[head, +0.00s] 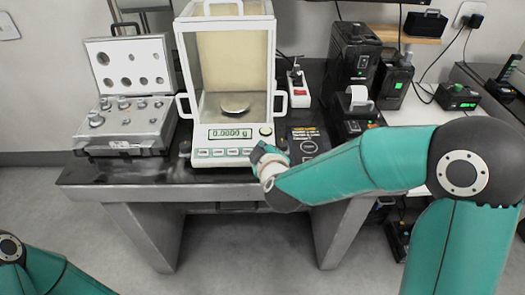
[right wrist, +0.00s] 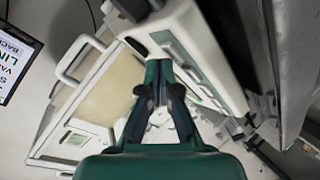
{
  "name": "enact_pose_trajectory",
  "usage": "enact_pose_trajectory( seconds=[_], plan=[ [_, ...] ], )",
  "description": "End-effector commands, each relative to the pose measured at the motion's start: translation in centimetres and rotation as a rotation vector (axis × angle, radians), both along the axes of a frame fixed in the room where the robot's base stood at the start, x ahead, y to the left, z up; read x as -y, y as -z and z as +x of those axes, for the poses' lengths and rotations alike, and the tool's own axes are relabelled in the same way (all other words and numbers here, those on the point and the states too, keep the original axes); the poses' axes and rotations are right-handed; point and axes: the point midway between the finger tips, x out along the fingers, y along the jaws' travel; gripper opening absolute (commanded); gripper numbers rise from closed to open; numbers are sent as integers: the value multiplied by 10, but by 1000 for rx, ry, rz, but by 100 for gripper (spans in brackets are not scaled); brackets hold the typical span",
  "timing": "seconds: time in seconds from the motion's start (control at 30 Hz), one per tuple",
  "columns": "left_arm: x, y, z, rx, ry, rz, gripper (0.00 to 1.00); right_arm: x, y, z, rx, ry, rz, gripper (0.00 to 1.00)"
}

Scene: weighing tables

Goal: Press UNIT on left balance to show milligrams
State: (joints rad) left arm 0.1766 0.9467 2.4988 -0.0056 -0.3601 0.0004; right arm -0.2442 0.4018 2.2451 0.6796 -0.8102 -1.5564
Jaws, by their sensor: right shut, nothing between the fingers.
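The balance (head: 184,62) stands on the dark table, a white body with a glass draft shield. Its display (head: 230,134) reads 0.0000 g, in grams. A row of small green keys (head: 218,153) runs along its front below the display; their labels are too small to read, so I cannot tell which is UNIT. My right gripper (head: 265,155) is at the right end of the balance's front panel. In the right wrist view the gripper (right wrist: 160,92) is shut and empty, close to the key panel (right wrist: 188,62); contact cannot be told. My left gripper is out of view.
An open case of weights (head: 125,132) stands left of the balance. The table's front edge (head: 130,190) lies below the balance.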

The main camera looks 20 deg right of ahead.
Motion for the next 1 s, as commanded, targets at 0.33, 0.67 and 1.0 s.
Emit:
enact_pose_trajectory(
  seconds=[0.33,0.67,1.0],
  plan=[
    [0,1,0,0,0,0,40,0,2,1,0,0,0,0],
    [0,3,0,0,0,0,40,1,6,2,0,0,0,0],
    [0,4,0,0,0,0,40,1,7,3,0,0,0,0]
  ],
)
